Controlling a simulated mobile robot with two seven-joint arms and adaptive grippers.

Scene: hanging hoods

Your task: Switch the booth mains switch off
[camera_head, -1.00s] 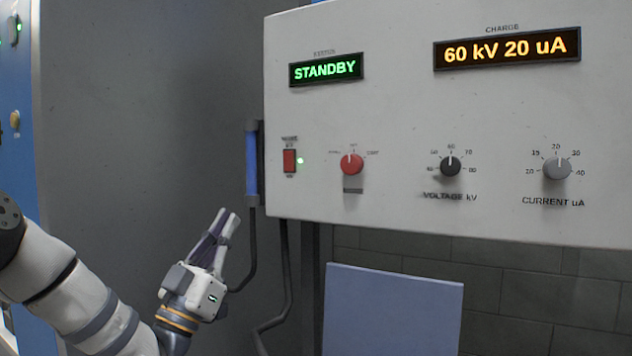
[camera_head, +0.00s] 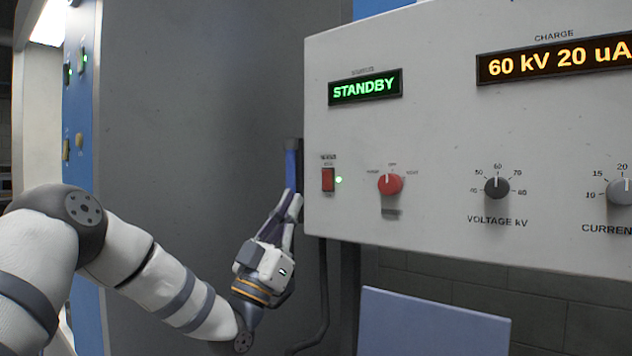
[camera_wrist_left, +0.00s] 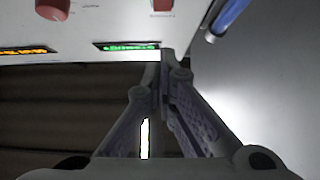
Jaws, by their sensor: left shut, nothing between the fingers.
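A red rocker switch (camera_head: 328,180), with a small blurred label above it and a lit green lamp (camera_head: 338,180) at its right, is on the left part of the pale control panel (camera_head: 440,130). In the left wrist view a red switch (camera_wrist_left: 162,5) shows at the top edge. My left gripper (camera_head: 293,202) is shut and empty, its fingertips pointing up, just left of the panel's edge and a little below the switch. Its closed fingers also show in the left wrist view (camera_wrist_left: 163,75). I cannot tell the rocker's position. My right gripper is not in view.
A red knob (camera_head: 390,184), a black voltage knob (camera_head: 497,187) and a grey current knob (camera_head: 621,191) sit right of the switch. A green display (camera_head: 365,87) reads STANDBY. A blue bar (camera_head: 291,168) stands beside the panel's left edge, behind the fingertips.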

